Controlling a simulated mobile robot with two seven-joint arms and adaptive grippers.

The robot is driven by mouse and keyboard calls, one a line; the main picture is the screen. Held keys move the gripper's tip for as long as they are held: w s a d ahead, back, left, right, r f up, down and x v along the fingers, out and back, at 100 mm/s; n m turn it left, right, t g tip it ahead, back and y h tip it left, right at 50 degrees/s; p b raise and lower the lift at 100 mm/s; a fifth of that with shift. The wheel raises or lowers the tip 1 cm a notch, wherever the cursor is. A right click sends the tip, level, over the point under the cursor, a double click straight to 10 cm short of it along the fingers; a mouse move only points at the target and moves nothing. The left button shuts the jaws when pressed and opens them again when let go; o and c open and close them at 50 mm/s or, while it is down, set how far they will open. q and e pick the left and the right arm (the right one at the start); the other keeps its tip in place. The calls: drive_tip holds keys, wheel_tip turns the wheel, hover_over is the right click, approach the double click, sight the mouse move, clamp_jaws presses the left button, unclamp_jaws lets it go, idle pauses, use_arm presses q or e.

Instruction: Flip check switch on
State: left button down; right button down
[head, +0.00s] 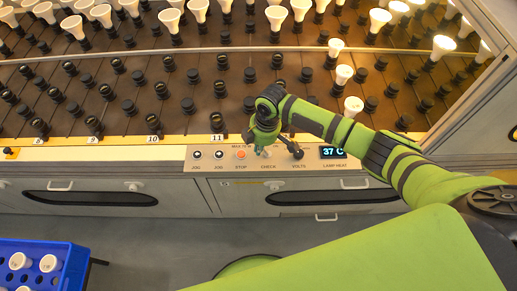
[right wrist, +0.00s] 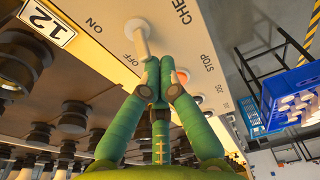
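The check switch shows in the right wrist view as a pale toggle lever (right wrist: 141,42) on a round base. It stands between the ON and OFF marks, beside the CHECK label. The lever appears to lean toward the OFF side. My right gripper (right wrist: 157,68) has its green fingers together, with the tips right at the lever's free end. I cannot tell whether they touch it; nothing shows gripped between them. In the head view the right gripper (head: 266,148) is over the CHECK part of the control panel (head: 225,161) and hides most of the switch. My left gripper is not in view.
The orange STOP button (head: 241,155) is left of CHECK; the VOLTS knob (head: 297,153) and lamp heat display (head: 333,153) are right. Behind stands a rack of sockets with bulbs (head: 353,105), some lit. A blue crate (head: 70,262) with pale items is at lower left.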

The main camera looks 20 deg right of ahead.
sight(265, 150)
drive_tip(key=shift+s+d+r+y, duration=0.2)
drive_tip(key=shift+d+y, duration=0.15)
drive_tip(key=shift+y, duration=0.15)
drive_tip(key=shift+d+t+y, duration=0.3)
drive_tip(key=shift+t+y, duration=0.1)
drive_tip(key=shift+y, duration=0.2)
drive_tip(key=shift+s+d+f+y+b, duration=0.1)
drive_tip(key=shift+d+y+b, duration=0.25)
drive_tip(key=shift+y+b, duration=0.55)
drive_tip(key=d+t+y+b, duration=0.1)
drive_tip(key=y+b, duration=0.1)
drive_tip(key=shift+s+b, duration=0.15)
drive_tip(key=shift+b, duration=0.2)
drive_tip(key=shift+r+y, duration=0.2)
drive_tip(key=shift+y, duration=0.1)
drive_tip(key=shift+r, duration=0.3)
drive_tip(key=shift+r+p, duration=0.65)
